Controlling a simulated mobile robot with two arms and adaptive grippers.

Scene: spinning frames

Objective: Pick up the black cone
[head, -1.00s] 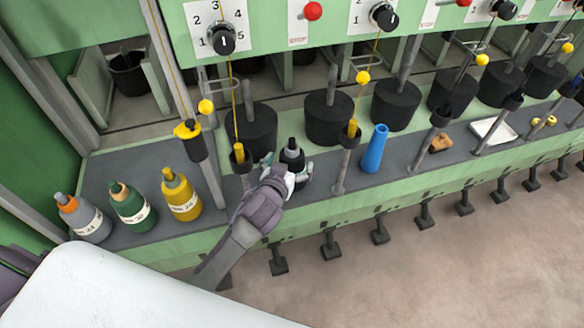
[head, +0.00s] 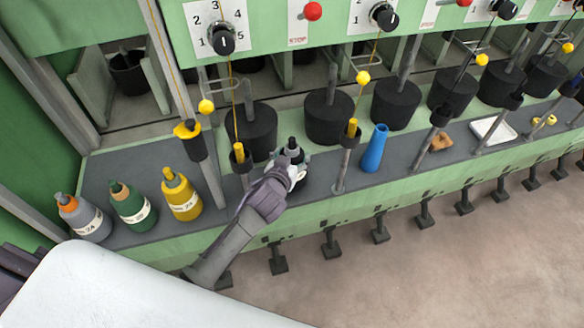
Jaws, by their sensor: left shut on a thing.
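The black cone (head: 292,146) stands upright on the dark shelf of the spinning frame, with its narrow grey-black top showing. My left gripper (head: 293,163) reaches in from the lower left and is shut on the black cone; its fingers hide much of the cone's lower body. I cannot tell whether the cone's base touches the shelf. My right gripper is not in view.
A grey cone (head: 84,219), a green cone (head: 132,207) and a yellow cone (head: 181,194) stand at the left. A blue cone (head: 375,149) stands to the right. Thin posts (head: 340,176) rise from the shelf (head: 318,183) on both sides of my gripper.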

